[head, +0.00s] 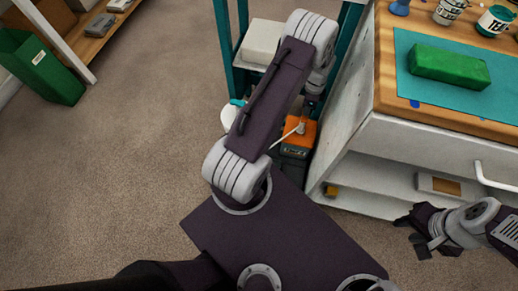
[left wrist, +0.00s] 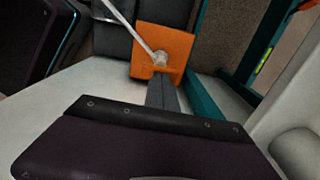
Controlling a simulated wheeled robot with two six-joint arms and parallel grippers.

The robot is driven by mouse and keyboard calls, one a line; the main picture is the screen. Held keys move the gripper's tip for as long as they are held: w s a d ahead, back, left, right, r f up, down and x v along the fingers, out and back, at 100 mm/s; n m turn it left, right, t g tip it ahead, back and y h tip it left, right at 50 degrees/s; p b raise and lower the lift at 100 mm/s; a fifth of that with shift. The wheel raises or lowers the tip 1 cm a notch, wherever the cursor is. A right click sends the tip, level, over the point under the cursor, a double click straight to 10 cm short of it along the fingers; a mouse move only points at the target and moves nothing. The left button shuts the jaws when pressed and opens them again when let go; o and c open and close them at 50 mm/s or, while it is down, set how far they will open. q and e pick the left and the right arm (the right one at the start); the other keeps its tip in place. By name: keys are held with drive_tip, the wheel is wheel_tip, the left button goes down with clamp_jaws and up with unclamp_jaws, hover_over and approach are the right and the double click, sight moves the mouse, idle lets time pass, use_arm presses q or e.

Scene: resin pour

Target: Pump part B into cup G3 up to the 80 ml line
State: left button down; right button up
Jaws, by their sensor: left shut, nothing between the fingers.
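An orange container (head: 299,135) with a white pump head and a long thin spout stands low beside the teal frame in the head view. In the left wrist view the orange top (left wrist: 178,43) and the pale pump head (left wrist: 160,58) show. No part B label is readable. My left gripper (left wrist: 162,76) is shut and empty, its dark fingers ending close to the pump head; I cannot tell whether they touch it. In the head view my left arm partly hides this area. My right gripper (head: 418,236) hangs before the white cabinet, with nothing visible in it. Cup G3 is not identifiable.
A wooden-topped bench (head: 440,107) stands at the right, with a green block (head: 450,66) on a teal mat (head: 408,55) and labelled cups (head: 494,22) at the back. A teal shelf frame (head: 224,45) is next to it. A green bin (head: 40,68) stands far left. The carpet between is clear.

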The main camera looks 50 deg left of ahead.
use_arm(q)
wheel_tip(320, 180, up, 6)
drive_tip(key=p, duration=0.5)
idle(0.4)
